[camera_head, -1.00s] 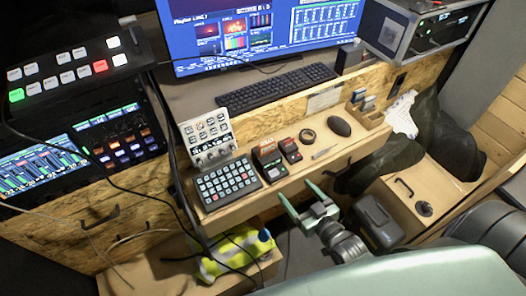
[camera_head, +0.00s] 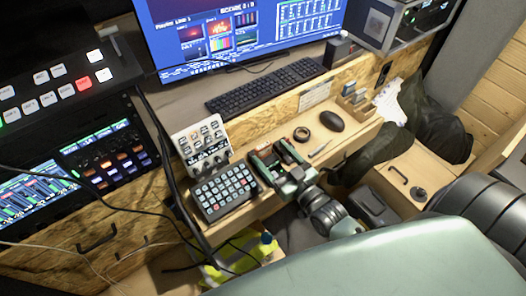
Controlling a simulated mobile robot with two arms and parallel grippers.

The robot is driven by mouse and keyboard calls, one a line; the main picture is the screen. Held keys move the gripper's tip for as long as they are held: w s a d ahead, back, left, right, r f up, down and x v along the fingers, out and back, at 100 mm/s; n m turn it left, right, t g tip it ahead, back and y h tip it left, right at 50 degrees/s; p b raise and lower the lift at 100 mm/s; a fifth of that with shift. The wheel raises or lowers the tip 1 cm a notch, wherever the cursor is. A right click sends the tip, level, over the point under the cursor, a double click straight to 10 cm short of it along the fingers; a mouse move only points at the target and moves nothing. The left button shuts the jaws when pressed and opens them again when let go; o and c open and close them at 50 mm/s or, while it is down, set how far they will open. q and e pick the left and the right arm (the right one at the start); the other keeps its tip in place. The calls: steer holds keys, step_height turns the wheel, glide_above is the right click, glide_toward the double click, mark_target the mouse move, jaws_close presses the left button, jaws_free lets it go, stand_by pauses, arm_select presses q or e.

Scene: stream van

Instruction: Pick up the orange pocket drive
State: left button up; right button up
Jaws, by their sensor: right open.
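I cannot make out an orange pocket drive for certain. Two small dark devices with reddish parts lie on the wooden ledge (camera_head: 240,207); the right-hand dark device (camera_head: 287,151) shows between the fingers of my right gripper (camera_head: 277,160). The other device is mostly hidden by the gripper. My right gripper is open, its pale green fingers reaching over these devices from the lower right. I cannot tell whether it touches either one. My left gripper is not in view.
A button pad (camera_head: 223,190) and a white control panel (camera_head: 202,143) stand left of the gripper. A tape roll (camera_head: 302,134), a mouse (camera_head: 332,121) and a slotted holder (camera_head: 357,101) lie to the right. A keyboard (camera_head: 264,87) is behind.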

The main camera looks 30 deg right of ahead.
mark_target(265, 149)
steer(key=w, duration=0.2)
steer(key=w+a+p, duration=0.1)
steer(key=w, duration=0.1)
steer(key=shift+w+f, duration=0.15)
steer(key=shift+f, duration=0.05)
steer(key=c, duration=1.5)
steer(key=shift+r, duration=0.15)
